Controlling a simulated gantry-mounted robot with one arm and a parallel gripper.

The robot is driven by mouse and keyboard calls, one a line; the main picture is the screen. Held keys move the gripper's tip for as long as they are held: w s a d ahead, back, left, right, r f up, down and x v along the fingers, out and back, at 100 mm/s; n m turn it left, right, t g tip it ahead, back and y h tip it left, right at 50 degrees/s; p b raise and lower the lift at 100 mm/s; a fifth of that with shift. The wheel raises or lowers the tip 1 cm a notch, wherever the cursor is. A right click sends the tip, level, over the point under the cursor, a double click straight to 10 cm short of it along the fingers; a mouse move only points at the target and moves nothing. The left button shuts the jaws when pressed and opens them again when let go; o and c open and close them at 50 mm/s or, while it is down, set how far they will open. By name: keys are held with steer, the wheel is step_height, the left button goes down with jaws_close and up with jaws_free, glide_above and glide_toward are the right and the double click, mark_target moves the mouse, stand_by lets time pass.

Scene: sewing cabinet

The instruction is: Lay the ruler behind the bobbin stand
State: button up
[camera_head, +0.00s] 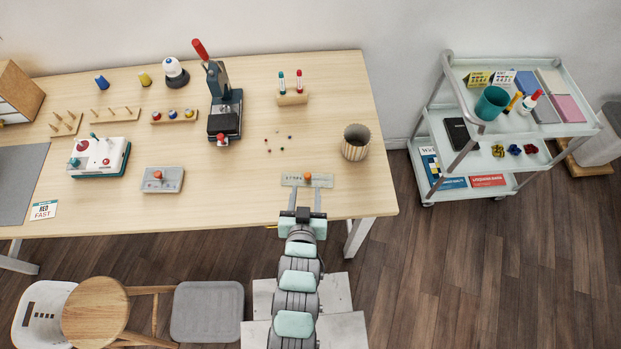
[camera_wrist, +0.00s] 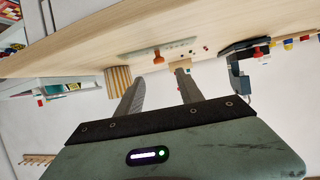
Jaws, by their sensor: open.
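The ruler (camera_head: 288,180) is a flat, pale grey-green strip with an orange knob, lying near the table's front edge. It also shows in the wrist view (camera_wrist: 182,45). My gripper (camera_head: 305,190) is open, its two fingers apart and pointing at the ruler's front side, with the knob between their lines. In the wrist view my gripper (camera_wrist: 158,80) has nothing between its fingers. The bobbin stand (camera_head: 174,117) appears to be the small wooden strip with red, yellow and blue spools, left of the dark press. Contact between fingers and ruler cannot be told.
Behind the strip stand a yellow thimble-like piece (camera_head: 145,79) and a white-blue domed item (camera_head: 174,73). The tall press (camera_head: 224,112) stands between ruler and strip. A ribbed cup (camera_head: 355,142) is right of the ruler. A grey box (camera_head: 162,180) is left. Small beads lie mid-table.

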mark_target(307, 177)
steer(key=x, duration=0.4)
steer(key=shift+r, duration=0.1)
steer(key=shift+f+b+x, duration=0.15)
steer(key=shift+b+x, duration=0.2)
steer(key=shift+x, duration=1)
steer(key=shift+f+b+x, duration=0.2)
steer(key=shift+b+x, duration=0.1)
steer(key=shift+x, duration=1)
steer(key=shift+s, duration=0.15)
steer(key=shift+c, duration=0.2)
jaws_close()
